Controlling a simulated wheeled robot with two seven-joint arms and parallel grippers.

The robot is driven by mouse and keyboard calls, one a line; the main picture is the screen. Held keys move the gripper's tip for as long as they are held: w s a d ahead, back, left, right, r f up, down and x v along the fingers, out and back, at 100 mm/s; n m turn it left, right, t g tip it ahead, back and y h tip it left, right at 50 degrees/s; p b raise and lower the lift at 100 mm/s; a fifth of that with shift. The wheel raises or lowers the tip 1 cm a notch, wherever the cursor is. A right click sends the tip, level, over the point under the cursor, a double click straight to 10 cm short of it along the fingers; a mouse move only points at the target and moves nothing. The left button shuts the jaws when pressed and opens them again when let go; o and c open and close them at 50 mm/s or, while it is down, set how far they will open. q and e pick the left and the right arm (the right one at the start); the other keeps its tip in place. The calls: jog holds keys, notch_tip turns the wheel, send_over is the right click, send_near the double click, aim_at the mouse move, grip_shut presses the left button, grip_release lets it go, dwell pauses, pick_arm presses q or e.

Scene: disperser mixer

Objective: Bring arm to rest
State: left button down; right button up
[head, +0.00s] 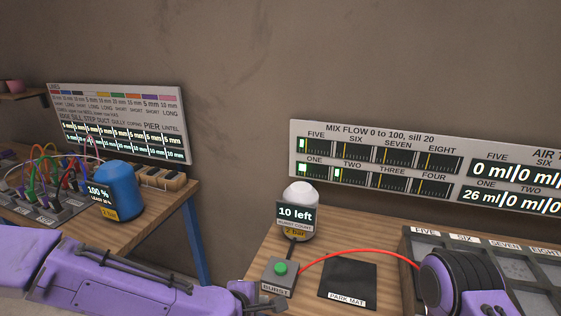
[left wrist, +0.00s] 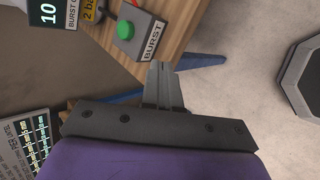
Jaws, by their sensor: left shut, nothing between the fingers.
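My left arm crosses the bottom of the head view from the left. My left gripper (head: 273,303) is at its end, low in front of the grey burst box (head: 279,277) with a green button. In the left wrist view the fingers of my left gripper (left wrist: 164,84) are together with nothing between them. The burst box (left wrist: 138,30) lies just beyond the fingertips there, apart from them as far as I can tell. A black park mat (head: 347,280) lies bare on the wooden table. A purple and black part of my right arm shows at lower right; its gripper is not visible.
A white canister (head: 300,198) reading "10 left" stands behind the burst box. A red hose (head: 360,252) arches over the mat toward a sectioned tray (head: 408,240). A blue tank (head: 118,192) and cabled panel stand on the left table. A gap separates the tables.

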pick_arm(q)
jog(key=s+a+f+m+g+y+b, duration=0.1)
jog(key=s+a+f+m+y, duration=0.15)
jog(key=s+a+f, duration=0.55)
jog(key=s+a+f+m+g+y+b, duration=0.1)
jog(key=s+a+f+m+y, duration=0.15)
jog(key=a+f, duration=0.6)
jog(key=s+a+f+m+g+y+b, duration=0.1)
jog(key=s+a+f+m, duration=0.1)
jog(key=s+a+f, duration=0.2)
jog(key=s+a+f+m+g+y+b, duration=0.1)
jog(key=s+a+f+m, duration=0.1)
jog(key=s+a+f, duration=0.3)
jog(key=s+f, duration=0.3)
jog(key=s, duration=0.3)
jog(key=shift+s+f+m+g, duration=0.2)
jog(key=shift+s+m+g, duration=0.05)
jog(key=shift+m+g, duration=0.05)
pick_arm(e)
notch_tip(320, 180, down, 4)
jog(key=shift+s, duration=0.15)
pick_arm(q)
jog(key=shift+d, duration=0.1)
pick_arm(e)
grip_shut()
